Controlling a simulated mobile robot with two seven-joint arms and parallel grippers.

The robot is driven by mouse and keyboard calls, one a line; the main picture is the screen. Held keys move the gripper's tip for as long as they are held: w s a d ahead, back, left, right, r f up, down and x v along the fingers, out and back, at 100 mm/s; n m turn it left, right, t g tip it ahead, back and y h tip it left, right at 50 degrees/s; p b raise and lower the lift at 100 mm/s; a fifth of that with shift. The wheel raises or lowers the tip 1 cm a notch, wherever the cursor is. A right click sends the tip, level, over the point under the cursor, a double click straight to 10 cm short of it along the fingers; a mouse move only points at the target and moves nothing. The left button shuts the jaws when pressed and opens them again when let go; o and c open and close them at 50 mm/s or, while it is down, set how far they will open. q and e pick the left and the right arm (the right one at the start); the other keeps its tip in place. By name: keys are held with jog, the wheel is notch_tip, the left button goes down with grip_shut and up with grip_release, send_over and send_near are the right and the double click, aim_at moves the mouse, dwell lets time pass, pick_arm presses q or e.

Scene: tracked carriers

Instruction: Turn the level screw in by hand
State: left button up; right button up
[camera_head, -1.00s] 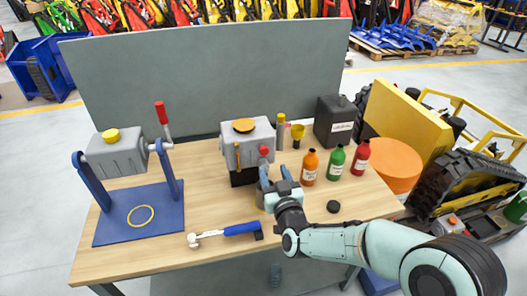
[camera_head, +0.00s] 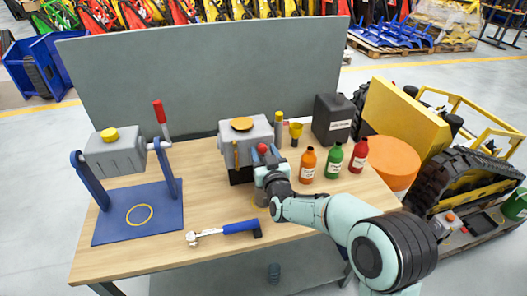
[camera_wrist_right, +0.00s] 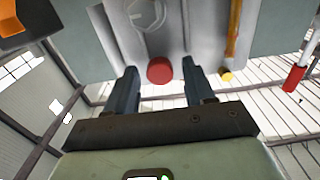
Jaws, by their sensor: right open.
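The level screw appears to be the small red round knob (camera_head: 262,148) on the front of the grey gear housing (camera_head: 232,141) at the middle of the table. In the right wrist view the red knob (camera_wrist_right: 160,70) sits between my two fingertips. My right gripper (camera_head: 261,167) is at the housing's front face, open, with a finger on each side of the knob. I see a gap beside the knob on both sides. The fingers (camera_wrist_right: 160,78) also show in the right wrist view. My left gripper is not in view.
Orange (camera_head: 308,165), green (camera_head: 334,163) and red (camera_head: 359,155) bottles stand right of my gripper. A black canister (camera_head: 332,119) and yellow funnel (camera_head: 296,131) are behind. A blue-handled tool (camera_head: 222,232) lies in front. A blue stand (camera_head: 118,228) with another housing is at left.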

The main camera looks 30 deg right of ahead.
jog(key=c, duration=0.8)
jog(key=m+b, duration=0.1)
jog(key=b, duration=0.1)
jog(key=m+b, duration=0.2)
jog(key=shift+f, duration=0.3)
jog(key=shift+c, duration=0.2)
jog(key=m+b, duration=0.6)
jog(key=shift+r+b, duration=0.1)
jog(key=shift+b, duration=0.2)
jog(key=shift+r+m, duration=0.1)
jog(key=shift+m, duration=0.2)
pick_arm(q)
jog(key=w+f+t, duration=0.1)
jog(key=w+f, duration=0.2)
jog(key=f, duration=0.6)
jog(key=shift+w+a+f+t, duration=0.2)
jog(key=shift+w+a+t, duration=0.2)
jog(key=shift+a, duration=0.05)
